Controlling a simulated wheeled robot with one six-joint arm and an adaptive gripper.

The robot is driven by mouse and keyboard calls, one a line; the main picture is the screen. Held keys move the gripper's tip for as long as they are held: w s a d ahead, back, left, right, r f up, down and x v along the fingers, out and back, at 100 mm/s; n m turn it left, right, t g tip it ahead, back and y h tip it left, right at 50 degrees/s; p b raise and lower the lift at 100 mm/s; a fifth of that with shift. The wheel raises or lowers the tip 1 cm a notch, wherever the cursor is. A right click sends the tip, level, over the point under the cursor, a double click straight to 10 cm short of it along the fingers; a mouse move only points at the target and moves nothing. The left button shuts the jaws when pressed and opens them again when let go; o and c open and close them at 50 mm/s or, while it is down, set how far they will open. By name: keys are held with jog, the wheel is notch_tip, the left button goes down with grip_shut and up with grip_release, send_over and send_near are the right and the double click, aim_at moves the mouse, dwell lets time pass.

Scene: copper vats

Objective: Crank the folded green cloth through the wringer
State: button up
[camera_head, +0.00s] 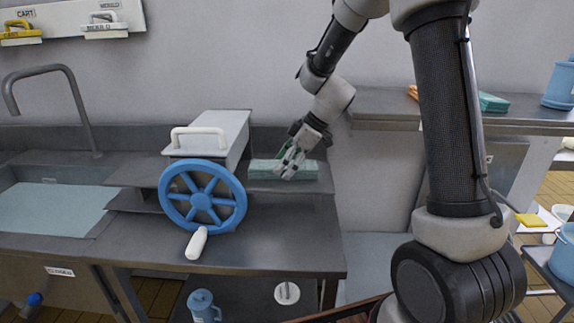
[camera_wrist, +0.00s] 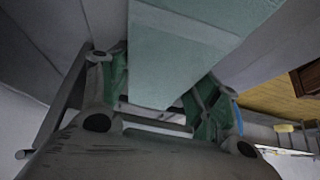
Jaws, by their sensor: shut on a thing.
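The folded green cloth (camera_head: 308,172) lies flat on the grey shelf at the right side of the wringer. The wringer (camera_head: 215,138) is a grey housing with a white bar handle on top. Its blue spoked wheel (camera_head: 201,197) faces me, with the white crank knob (camera_head: 197,243) at the bottom. My gripper (camera_head: 289,168) reaches down from the upper right and is shut on the cloth. In the wrist view the pale green cloth (camera_wrist: 180,55) runs between my two fingers (camera_wrist: 158,98). The cloth's far end is out of the wrist view.
A sink (camera_head: 45,208) with greenish water and a curved tap (camera_head: 60,80) is at the left. A blue lidded can (camera_head: 203,306) stands below the bench. Another green folded cloth (camera_head: 492,102) lies on the right shelf (camera_head: 385,105).

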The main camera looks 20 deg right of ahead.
jog(key=o, duration=1.3)
jog(key=v, duration=0.7)
jog(key=shift+d+r, duration=0.15)
jog(key=shift+r, duration=0.05)
jog(key=shift+s, duration=0.1)
